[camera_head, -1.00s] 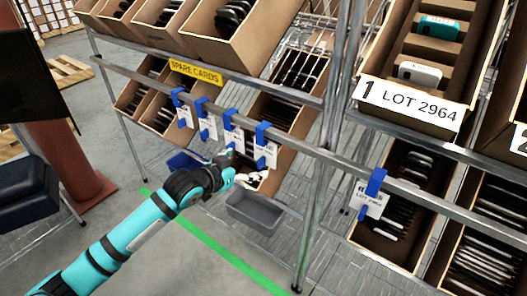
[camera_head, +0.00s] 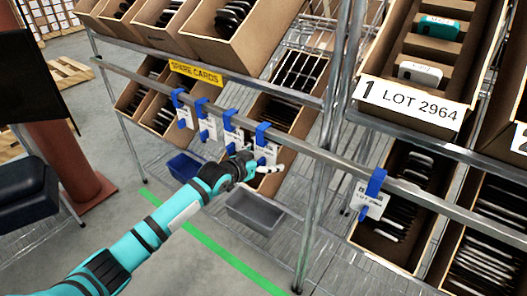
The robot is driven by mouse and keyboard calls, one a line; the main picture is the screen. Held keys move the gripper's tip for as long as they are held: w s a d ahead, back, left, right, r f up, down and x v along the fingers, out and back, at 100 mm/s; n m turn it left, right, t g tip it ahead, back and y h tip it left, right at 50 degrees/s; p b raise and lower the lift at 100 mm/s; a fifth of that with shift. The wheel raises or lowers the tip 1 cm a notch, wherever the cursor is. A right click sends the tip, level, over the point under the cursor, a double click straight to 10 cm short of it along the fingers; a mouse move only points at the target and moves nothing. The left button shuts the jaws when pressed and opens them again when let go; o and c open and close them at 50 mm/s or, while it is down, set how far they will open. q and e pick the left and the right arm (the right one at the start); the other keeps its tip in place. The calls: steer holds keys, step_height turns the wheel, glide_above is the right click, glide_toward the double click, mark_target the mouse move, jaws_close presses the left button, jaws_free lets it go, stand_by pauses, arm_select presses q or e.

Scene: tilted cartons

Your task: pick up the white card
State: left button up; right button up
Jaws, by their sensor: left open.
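Several white cards hang from blue clips on the metal rail near the yellow "SPARE CARDS" sign (camera_head: 196,72). They are a first card (camera_head: 185,118), a second (camera_head: 208,127), a third (camera_head: 232,138) and a fourth (camera_head: 267,151) at the right of the group. My left gripper (camera_head: 272,168) is open at the fourth card's lower part, partly covering it. I cannot tell whether it touches the card. Another white card (camera_head: 371,203) with printed text hangs alone farther right. My right gripper is out of view.
The rail (camera_head: 320,152) runs in front of tilted cartons of dark items. A blue bin (camera_head: 186,165) and a grey bin (camera_head: 254,211) stand below the cards. An upright post (camera_head: 320,190) stands to the right of my gripper.

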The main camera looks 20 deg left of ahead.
arm_select(q)
steer(key=c, duration=1)
steer(key=shift+c, duration=0.4)
steer(key=shift+r, duration=0.15)
